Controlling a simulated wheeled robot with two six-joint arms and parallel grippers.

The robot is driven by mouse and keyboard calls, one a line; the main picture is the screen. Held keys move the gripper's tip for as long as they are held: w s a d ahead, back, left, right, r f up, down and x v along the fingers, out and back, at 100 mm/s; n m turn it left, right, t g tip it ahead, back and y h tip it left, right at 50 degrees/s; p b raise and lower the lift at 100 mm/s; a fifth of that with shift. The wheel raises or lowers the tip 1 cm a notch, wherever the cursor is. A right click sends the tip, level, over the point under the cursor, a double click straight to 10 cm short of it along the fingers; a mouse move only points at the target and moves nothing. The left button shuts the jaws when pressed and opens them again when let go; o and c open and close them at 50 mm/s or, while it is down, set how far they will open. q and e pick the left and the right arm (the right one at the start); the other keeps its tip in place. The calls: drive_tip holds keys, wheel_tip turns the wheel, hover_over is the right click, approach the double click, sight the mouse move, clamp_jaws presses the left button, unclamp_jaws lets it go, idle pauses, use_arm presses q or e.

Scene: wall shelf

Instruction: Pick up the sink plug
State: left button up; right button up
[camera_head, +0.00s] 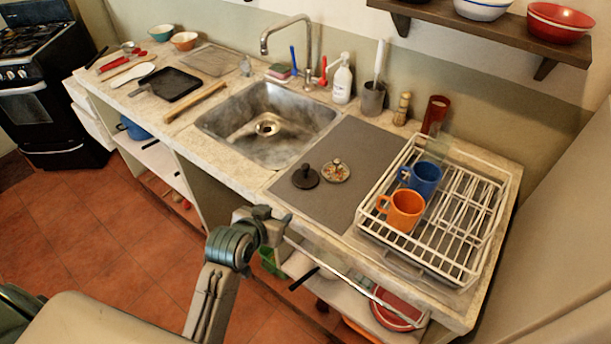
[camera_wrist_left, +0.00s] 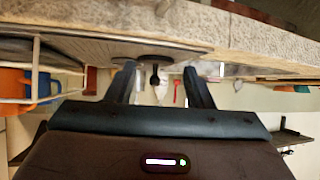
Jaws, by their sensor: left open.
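The sink plug (camera_head: 306,176) is a dark round disc with an upright knob. It lies on the grey mat (camera_head: 346,140) right of the sink (camera_head: 225,122). In the left wrist view, which looks upside down, the plug (camera_wrist_left: 154,72) shows between and beyond my fingers. My left gripper (camera_head: 270,216) is at the counter's front edge, short of the plug and apart from it. The wrist view shows its two fingers (camera_wrist_left: 160,70) spread with nothing held. My right gripper is not in view.
A metal strainer (camera_head: 336,171) lies just right of the plug. A white dish rack (camera_head: 456,262) with an orange mug (camera_head: 404,212) and a blue mug (camera_head: 424,178) stands farther right. A soap bottle (camera_head: 342,82) and a faucet (camera_head: 308,45) stand behind. The mat behind the plug is clear.

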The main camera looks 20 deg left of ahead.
use_arm(q)
drive_tip(key=t, duration=0.2)
approach(304, 169)
drive_tip(key=p+x, duration=0.1)
drive_tip(key=x, duration=0.1)
drive_tip(key=shift+w+d+f, duration=0.1)
drive_tip(key=shift+w+d, duration=0.05)
drive_tip(key=shift+w, duration=0.2)
drive_tip(key=shift+w+f+p, duration=0.3)
drive_tip(key=shift+w, duration=0.2)
drive_tip(key=shift+w+p, duration=0.3)
drive_tip(key=p+x, duration=0.1)
drive_tip(key=x, duration=0.2)
drive_tip(key=shift+w+f, duration=0.1)
drive_tip(key=shift+w+f+p, duration=0.3)
drive_tip(key=shift+w+p, duration=0.05)
drive_tip(key=shift+w, duration=0.15)
drive_tip(key=shift+c, duration=0.6)
clamp_jaws()
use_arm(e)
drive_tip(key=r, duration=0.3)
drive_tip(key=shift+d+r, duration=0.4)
